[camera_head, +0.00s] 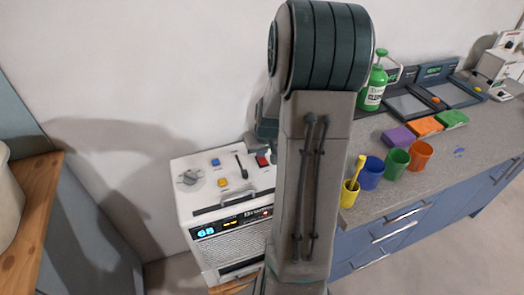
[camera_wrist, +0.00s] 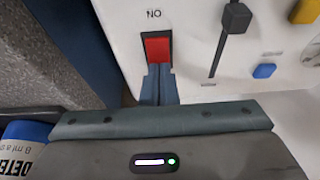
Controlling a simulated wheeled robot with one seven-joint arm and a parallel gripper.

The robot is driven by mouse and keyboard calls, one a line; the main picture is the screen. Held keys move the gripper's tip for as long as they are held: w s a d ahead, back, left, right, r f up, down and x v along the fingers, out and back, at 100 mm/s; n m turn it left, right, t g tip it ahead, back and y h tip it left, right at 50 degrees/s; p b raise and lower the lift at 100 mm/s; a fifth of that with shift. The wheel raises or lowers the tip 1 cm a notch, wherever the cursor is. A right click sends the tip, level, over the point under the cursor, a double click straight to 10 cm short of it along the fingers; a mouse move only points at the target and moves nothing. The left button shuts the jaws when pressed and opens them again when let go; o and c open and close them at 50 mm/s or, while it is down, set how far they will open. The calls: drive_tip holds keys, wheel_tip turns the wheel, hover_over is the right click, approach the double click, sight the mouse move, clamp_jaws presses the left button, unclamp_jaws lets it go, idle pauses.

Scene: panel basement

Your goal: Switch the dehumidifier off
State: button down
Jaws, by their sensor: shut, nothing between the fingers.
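My arm hides part of the dehumidifier.
The grey worktop (camera_head: 437,170) at right bears colored cups (camera_head: 397,163), sponges (camera_head: 398,137), a green spray bottle (camera_head: 373,88) and scales. The wooden counter (camera_head: 38,185) is at left. A blue labeled container (camera_wrist: 25,143) is at the wrist view's lower left.

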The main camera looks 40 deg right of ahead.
idle(0.3)
drive_tip(key=shift+w+f+g, duration=0.1)
drive_tip(key=shift+f+g, duration=0.1)
drive_tip(key=shift+g, duration=0.1)
drive_tip(key=shift+s+a+f, duration=0.1)
drive_tip(key=shift+s+a, duration=0.15)
drive_tip(key=shift+s, duration=0.6)
drive_tip(key=shift+r+p, duration=0.5)
drive_tip(key=shift+r, duration=0.1)
drive_tip(key=p+v, duration=0.1)
drive_tip(key=v, duration=1.2)
drive_tip(key=shift+s+p, duration=0.15)
drive_tip(key=shift+p, duration=0.2)
